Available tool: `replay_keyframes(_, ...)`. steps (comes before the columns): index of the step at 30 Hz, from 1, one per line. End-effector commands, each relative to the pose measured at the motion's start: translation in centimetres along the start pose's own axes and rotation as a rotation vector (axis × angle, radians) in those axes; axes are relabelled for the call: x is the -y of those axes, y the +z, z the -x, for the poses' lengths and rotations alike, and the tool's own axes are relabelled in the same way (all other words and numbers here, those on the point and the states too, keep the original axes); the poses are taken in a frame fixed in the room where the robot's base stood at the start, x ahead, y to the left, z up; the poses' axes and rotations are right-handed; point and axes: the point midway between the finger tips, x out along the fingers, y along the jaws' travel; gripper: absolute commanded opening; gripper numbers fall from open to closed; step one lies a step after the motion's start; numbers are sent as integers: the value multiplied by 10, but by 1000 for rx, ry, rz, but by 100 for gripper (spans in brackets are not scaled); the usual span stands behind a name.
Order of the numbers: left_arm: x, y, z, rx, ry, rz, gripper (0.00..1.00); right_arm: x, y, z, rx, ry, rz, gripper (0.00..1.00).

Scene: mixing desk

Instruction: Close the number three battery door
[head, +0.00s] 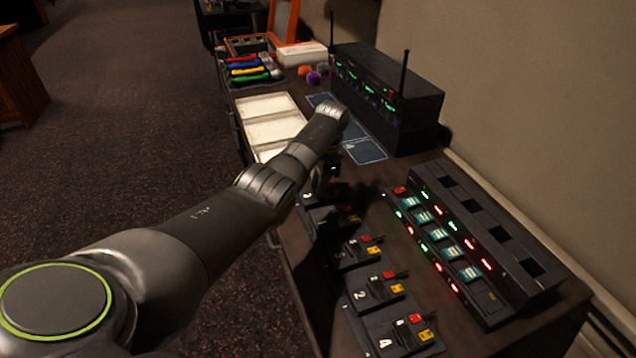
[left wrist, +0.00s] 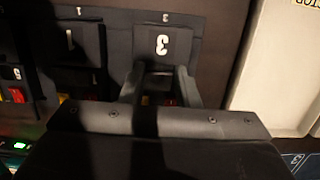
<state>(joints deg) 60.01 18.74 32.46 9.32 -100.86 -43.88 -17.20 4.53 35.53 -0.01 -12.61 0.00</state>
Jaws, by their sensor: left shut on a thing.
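The battery door with a white 3 (left wrist: 163,42) is at the top centre of the left wrist view. It belongs to a black pack lying on the desk. My left gripper (left wrist: 160,76) has its two fingers at the near edge of this door, one at each side, and is shut on it. Red and yellow parts (left wrist: 160,100) show between the fingers. How far the door is tilted is hard to tell. In the head view my left forearm hides this door and most of the gripper. My right gripper is not in view.
Several similar black packs (head: 378,290) lie along the desk's front side. The pack marked 1 (left wrist: 75,42) is beside the door. A black charger rack (head: 455,250) with lights stands to the right, a receiver with antennas (head: 385,95) behind, and white trays (head: 268,128) beyond.

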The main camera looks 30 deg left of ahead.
Motion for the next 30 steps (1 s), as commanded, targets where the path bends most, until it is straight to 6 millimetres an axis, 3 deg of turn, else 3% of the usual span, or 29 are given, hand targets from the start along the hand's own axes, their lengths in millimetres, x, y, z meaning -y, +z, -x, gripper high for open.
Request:
replay_keyframes(2, -1, 0, -2, 2, 2, 0, 6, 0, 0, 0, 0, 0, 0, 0)
replay_keyframes(3, -1, 0, -2, 2, 2, 0, 32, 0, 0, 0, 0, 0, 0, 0)
replay_keyframes(8, 0, 0, -1, 1, 2, 0, 51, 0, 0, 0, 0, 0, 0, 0)
replay_keyframes(16, 0, 0, 0, 0, 1, 0, 51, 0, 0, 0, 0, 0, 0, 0)
replay_keyframes(20, 0, 0, 10, -2, -1, 0, 51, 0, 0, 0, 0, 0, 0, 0)
replay_keyframes(30, 1, -1, 86, -4, -2, 0, 51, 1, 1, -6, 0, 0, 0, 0)
